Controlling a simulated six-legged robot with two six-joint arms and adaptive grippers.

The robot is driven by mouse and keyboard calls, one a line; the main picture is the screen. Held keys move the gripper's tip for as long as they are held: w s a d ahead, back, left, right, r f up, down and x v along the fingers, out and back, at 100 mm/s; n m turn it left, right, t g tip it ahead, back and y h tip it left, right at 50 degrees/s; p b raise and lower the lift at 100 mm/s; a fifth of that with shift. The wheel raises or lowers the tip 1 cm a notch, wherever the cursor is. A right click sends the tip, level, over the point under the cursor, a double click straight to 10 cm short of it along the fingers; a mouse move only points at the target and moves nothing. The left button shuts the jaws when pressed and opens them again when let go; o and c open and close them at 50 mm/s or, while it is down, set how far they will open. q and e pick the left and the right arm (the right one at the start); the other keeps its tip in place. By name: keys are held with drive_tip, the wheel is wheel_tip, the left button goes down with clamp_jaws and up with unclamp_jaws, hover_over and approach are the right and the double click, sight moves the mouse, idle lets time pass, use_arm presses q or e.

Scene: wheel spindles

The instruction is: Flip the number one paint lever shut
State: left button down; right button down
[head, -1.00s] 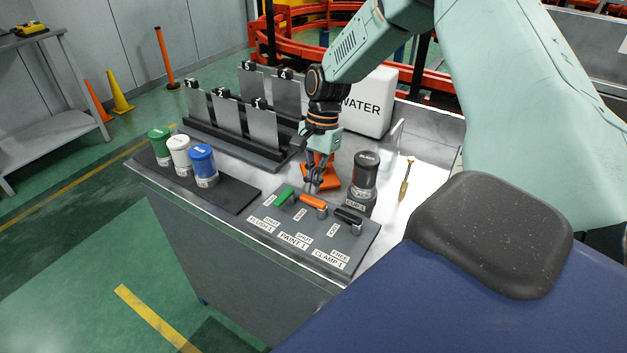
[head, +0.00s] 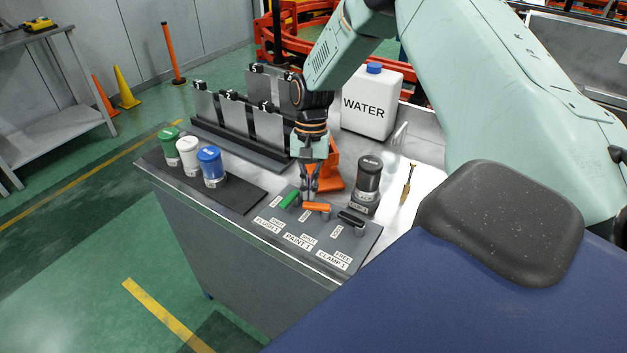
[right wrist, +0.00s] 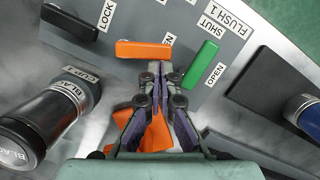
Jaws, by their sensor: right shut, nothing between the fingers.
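The lever panel (head: 273,232) is a grey plate at the front of the table, with labels for flush 1, paint 1 and clamp 1. The orange paint 1 lever (head: 317,207) is the middle one, between the green flush lever (head: 290,198) and the black clamp lever (head: 351,218). It lies crosswise in the right wrist view (right wrist: 143,50). My right gripper (head: 309,198) is shut and empty, pointing down just behind the orange lever. In the right wrist view its tips (right wrist: 160,68) are close to the orange lever; I cannot tell if they touch. My left gripper is not in view.
Green, white and blue-lidded jars (head: 210,165) stand on a dark mat at left. An orange object (head: 333,170) is behind my gripper. A water jug (head: 370,104) stands at the back.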

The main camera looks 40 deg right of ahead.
sight(310, 207)
drive_tip(key=n, duration=0.1)
drive_tip(key=a+n+p, duration=0.1)
drive_tip(key=n, duration=0.1)
drive_tip(key=a+n+p, duration=0.1)
drive_tip(key=shift+s+r+n+g+h, duration=0.1)
drive_tip(key=shift+s+n+g+h, duration=0.2)
drive_tip(key=shift+s+h, duration=0.1)
drive_tip(key=n+p, duration=0.1)
drive_tip(key=a+n+p, duration=0.1)
drive_tip(key=shift+s+n+h, duration=0.35)
drive_tip(key=shift+n+h, duration=0.05)
drive_tip(key=shift+s+a+n+p, duration=0.2)
drive_tip(key=shift+n+p, duration=0.15)
drive_tip(key=shift+n, duration=0.25)
drive_tip(key=shift+s+a+n+p, duration=0.1)
drive_tip(key=shift+s+n+p, duration=0.15)
drive_tip(key=shift+n, duration=0.35)
drive_tip(key=shift+n+h, duration=0.3)
drive_tip(key=shift+a, duration=0.1)
drive_tip(key=shift+s+d+p, duration=0.3)
drive_tip(key=shift+d+p, duration=0.15)
drive_tip(key=shift+d, duration=0.35)
